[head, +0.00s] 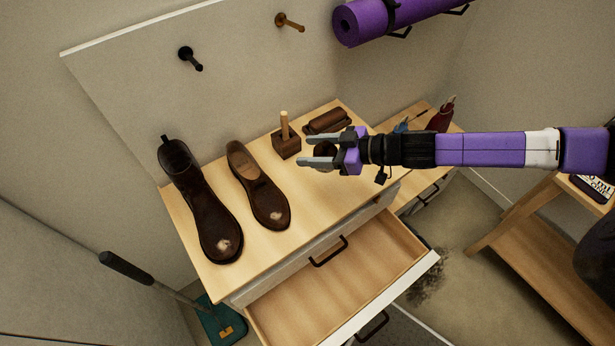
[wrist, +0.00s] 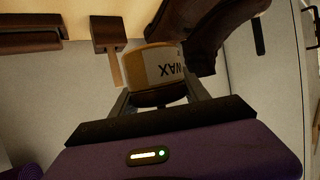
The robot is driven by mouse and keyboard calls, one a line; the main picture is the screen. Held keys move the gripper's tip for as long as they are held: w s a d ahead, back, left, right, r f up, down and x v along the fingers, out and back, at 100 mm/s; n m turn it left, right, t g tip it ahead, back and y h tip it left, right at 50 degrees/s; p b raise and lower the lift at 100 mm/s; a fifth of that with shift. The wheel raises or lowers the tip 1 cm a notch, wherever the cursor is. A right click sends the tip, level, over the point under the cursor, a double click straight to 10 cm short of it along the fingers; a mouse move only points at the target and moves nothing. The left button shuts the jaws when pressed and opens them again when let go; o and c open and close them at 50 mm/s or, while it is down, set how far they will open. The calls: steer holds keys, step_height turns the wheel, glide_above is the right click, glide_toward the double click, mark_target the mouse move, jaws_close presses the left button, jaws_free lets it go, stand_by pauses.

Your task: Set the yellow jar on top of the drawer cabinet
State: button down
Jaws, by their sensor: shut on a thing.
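The yellow jar (wrist: 152,64) has a dark lid and a "WAX" label that reads upside down in the wrist view. My gripper (wrist: 157,88) is shut on it, with one finger on each side. In the head view my gripper (head: 306,149) is over the right part of the drawer cabinet (head: 325,196). Only the jar's dark round top (head: 324,150) shows there between the fingers. I cannot tell whether the jar's base touches the cabinet top.
A wooden block with a peg (head: 286,144) and a dark brush (head: 327,121) lie behind my gripper. The top drawer (head: 335,280) is pulled open. Bare top lies in front of my gripper.

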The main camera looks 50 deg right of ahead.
step_height(320, 180, down, 12)
steer(key=shift+f, duration=0.2)
stand_by(0.4)
steer(key=c, duration=0.6)
jaws_free()
steer(key=shift+f, duration=0.1)
steer(key=shift+o, duration=0.2)
